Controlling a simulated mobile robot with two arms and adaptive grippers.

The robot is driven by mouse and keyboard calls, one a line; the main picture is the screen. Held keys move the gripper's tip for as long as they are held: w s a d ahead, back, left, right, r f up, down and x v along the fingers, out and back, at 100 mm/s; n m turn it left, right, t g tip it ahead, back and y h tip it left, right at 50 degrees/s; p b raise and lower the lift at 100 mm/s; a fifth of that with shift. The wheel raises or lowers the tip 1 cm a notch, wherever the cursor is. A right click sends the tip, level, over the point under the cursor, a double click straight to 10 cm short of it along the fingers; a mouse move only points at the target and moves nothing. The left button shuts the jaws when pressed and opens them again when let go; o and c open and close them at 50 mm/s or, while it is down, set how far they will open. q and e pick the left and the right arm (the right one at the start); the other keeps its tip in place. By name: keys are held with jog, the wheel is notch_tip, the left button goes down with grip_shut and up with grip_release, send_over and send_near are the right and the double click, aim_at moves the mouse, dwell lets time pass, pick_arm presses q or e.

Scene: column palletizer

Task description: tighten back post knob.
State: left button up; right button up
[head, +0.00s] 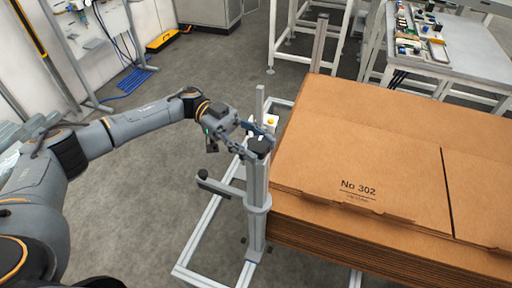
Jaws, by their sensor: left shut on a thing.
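My left gripper (252,143) comes in from the left at the top of a grey post (257,185). Its fingers are shut on the black knob (261,145) at the post's top, and they partly hide it. The post stands upright at the left edge of a stack of brown cardboard (375,150) marked "No 302". A black-ended side arm (220,188) sticks out to the left from the post. A second thin post (260,102) rises just behind the gripper. My right gripper is not in view.
A light metal floor frame (205,235) runs around the post's foot. Another post (318,45) stands at the stack's far corner. A workbench (465,50) with small parts is at the back right. The grey floor left of the frame is clear.

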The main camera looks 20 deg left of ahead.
pick_arm(q)
jog(key=shift+w+r, duration=0.1)
jog(key=shift+r, duration=0.1)
dwell(0.3)
jog(key=o, duration=1)
jog(key=shift+o, duration=0.9)
jog(key=shift+f, duration=0.1)
jog(key=v, duration=1.2)
